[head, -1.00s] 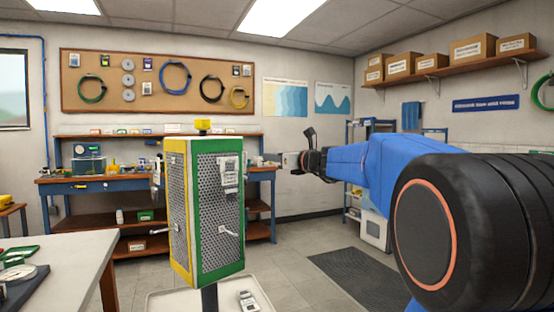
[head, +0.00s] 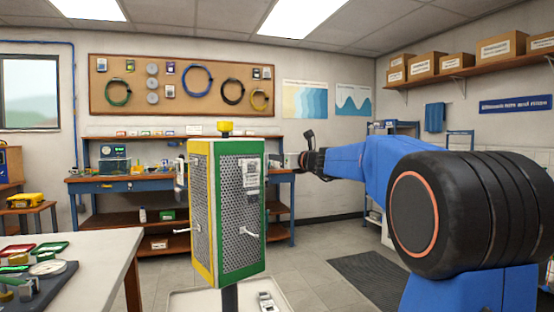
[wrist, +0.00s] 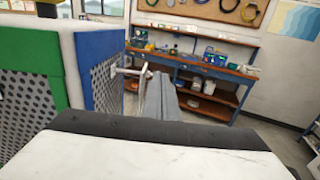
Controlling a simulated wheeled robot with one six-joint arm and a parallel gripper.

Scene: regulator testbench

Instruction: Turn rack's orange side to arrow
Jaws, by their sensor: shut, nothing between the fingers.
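The rack (head: 230,210) is a tall perforated box on a post, with a yellow knob (head: 225,128) on top. In the head view its yellow-edged side (head: 200,215) faces left and its green-edged side (head: 240,215) faces right. In the wrist view I see its green edge (wrist: 58,75) and blue side (wrist: 95,65). No orange side or arrow is visible. Several pegs stick out, one (wrist: 130,70) from the blue side. My gripper (head: 306,161) is at the rack's right; its shut grey fingers (wrist: 165,98) are empty, close to that peg. Contact is unclear.
A white tray (head: 190,302) lies below the rack. A pale table (head: 105,262) with instruments is at left front. A workbench (head: 120,186) stands behind the rack. Open floor and a dark mat (head: 375,280) lie to the right.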

